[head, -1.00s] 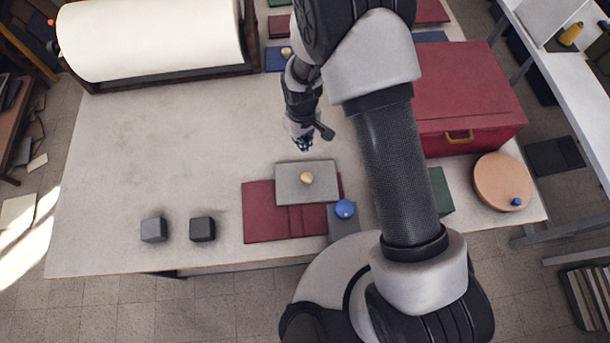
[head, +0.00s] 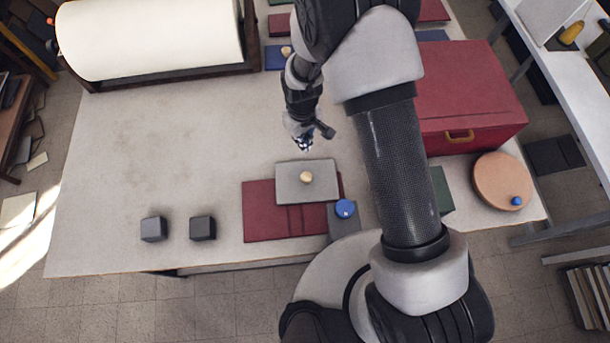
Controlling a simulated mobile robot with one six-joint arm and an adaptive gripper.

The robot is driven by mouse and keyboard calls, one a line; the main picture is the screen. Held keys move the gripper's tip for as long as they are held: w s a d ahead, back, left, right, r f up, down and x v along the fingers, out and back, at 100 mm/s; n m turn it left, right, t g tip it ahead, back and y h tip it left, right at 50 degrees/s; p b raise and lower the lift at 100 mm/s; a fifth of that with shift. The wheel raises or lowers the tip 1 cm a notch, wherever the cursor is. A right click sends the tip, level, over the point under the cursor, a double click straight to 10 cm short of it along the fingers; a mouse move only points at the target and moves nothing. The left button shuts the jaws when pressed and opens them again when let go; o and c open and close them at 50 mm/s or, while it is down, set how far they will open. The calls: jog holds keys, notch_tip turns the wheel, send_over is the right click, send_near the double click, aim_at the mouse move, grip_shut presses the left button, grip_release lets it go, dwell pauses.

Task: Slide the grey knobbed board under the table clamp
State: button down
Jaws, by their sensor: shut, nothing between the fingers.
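The grey board (head: 292,187) with a round wooden knob lies on part of a dark red cover (head: 268,222) near the table's front edge. A grey block with a blue knob (head: 345,209), which looks like the table clamp, stands at the board's lower right corner. I cannot tell whether the board's corner is under it or only beside it. My gripper (head: 305,146) is shut and empty, pointing down just behind the board's far edge. It looks apart from the board. Its fingertips are small and dark in this view.
Two dark cubes (head: 153,229) (head: 203,228) sit on the table's front left. A large red box (head: 465,100) and a round tan disc (head: 502,182) are on the right. A white roll (head: 150,38) lies at the back left. The table's left middle is clear.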

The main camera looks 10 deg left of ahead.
aim_at(306, 178)
jog(key=f, duration=0.1)
jog(key=s+f, duration=0.1)
jog(key=f, duration=0.1)
jog(key=shift+s+d+f, duration=0.2)
jog(key=shift+f, duration=0.05)
jog(key=shift+w+a+f, duration=0.1)
jog(key=shift+w, duration=0.1)
jog(key=shift+s+d+r, duration=0.15)
jog(key=shift+s+r, duration=0.05)
jog(key=shift+s, duration=0.25)
jog(key=shift+s+d+r, duration=0.1)
jog(key=shift+s+r, duration=0.05)
jog(key=shift+s, duration=0.3)
jog(key=shift+s, duration=0.1)
jog(key=shift+s+d, duration=0.25)
jog(key=shift+s, duration=0.65)
jog(key=shift+s, duration=0.1)
jog(key=shift+s+d+b, duration=0.2)
jog(key=shift+s+d, duration=0.05)
jog(key=shift+s, duration=0.65)
jog(key=shift+s+d+b, duration=0.2)
jog(key=shift+s+d, duration=0.05)
jog(key=shift+s, duration=0.65)
jog(key=shift+s, duration=0.15)
jog(key=shift+s+d, duration=0.1)
jog(key=shift+s, duration=0.25)
